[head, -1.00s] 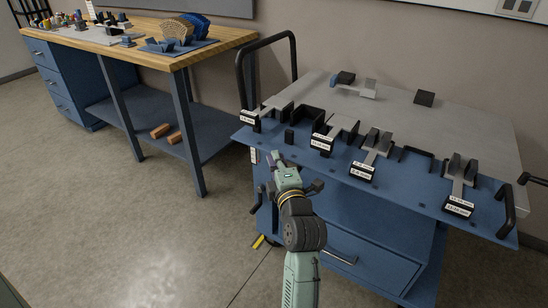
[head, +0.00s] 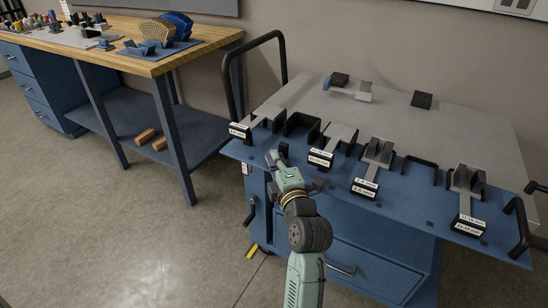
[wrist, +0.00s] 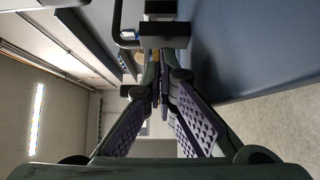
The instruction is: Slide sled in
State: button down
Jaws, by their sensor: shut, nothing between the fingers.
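Several sleds, grey plates with black labelled end blocks, sit along the front of the blue cart top (head: 405,208). One is at the far left (head: 258,119), one left of middle (head: 338,134), one right of middle (head: 372,166) and one at the right (head: 463,195). Which one the task means cannot be told. My gripper (head: 275,158) is at the cart's front edge, between the two left sleds, holding nothing. In the wrist view its fingers (wrist: 160,98) are together. A black block (wrist: 163,34) shows beyond the fingertips; whether they touch it cannot be told.
Black bracket-like holders (head: 301,123) stand among the sleds. A grey plate with a blue-ended block (head: 350,90) and a black block (head: 421,100) lie farther back. Black handle bars (head: 228,85) rise at the cart's left.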

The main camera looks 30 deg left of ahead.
dwell(0.3)
jog(key=w+b, duration=0.2)
jog(key=w, duration=0.3)
jog(key=w+b, duration=0.3)
jog(key=w, duration=0.2)
jog(key=w+b, duration=0.3)
jog(key=w, duration=0.2)
jog(key=shift+w+d+f, duration=0.15)
jog(key=shift+w+d, duration=0.05)
jog(key=shift+d, duration=0.15)
jog(key=shift+w+b, duration=0.4)
jog(key=shift+r, duration=0.25)
jog(key=shift+w, duration=0.1)
